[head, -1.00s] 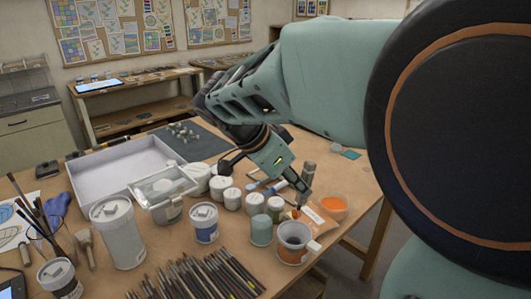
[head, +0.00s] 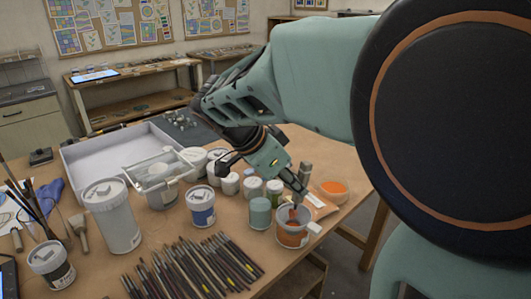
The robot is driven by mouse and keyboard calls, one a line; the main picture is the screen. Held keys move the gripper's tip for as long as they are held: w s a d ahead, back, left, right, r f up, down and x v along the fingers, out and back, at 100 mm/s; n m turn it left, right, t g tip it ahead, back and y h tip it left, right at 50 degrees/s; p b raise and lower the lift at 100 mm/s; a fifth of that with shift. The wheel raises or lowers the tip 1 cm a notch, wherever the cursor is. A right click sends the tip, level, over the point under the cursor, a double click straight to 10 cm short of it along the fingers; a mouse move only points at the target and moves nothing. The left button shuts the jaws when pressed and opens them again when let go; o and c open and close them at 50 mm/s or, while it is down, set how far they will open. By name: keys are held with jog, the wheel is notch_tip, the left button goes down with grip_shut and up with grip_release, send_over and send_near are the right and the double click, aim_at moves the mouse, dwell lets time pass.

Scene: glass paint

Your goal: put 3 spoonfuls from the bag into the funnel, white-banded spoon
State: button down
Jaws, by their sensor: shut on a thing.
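My gripper (head: 297,191) is shut on a spoon with a thick grey handle (head: 305,171) that sticks up above the fingers. The spoon's lower end, with a reddish-orange patch, is at the mouth of an orange-labelled tub (head: 292,239). A grey funnel-like opening (head: 284,219) fills the top of the tub. Whether the spoon touches it, how full it is and any white band on it are too small to tell. The bag, a flat orange and white packet (head: 319,204), lies just behind and right of the tub, partly hidden by my gripper.
A dish of orange powder (head: 334,188) stands behind the packet. A teal jar (head: 260,213) is close left of the tub, with several white-lidded jars behind. Several brushes (head: 195,270) lie in front. A blue-labelled jar (head: 201,208) and a white tray (head: 75,185) are farther left.

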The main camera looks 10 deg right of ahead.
aim_at(304, 162)
dwell(0.5)
jog(key=shift+d+r+p, duration=0.2)
jog(key=shift+r+p, duration=0.55)
jog(key=shift+r, duration=0.75)
jog(key=shift+r+p, duration=1)
jog(key=shift+r, duration=1.15)
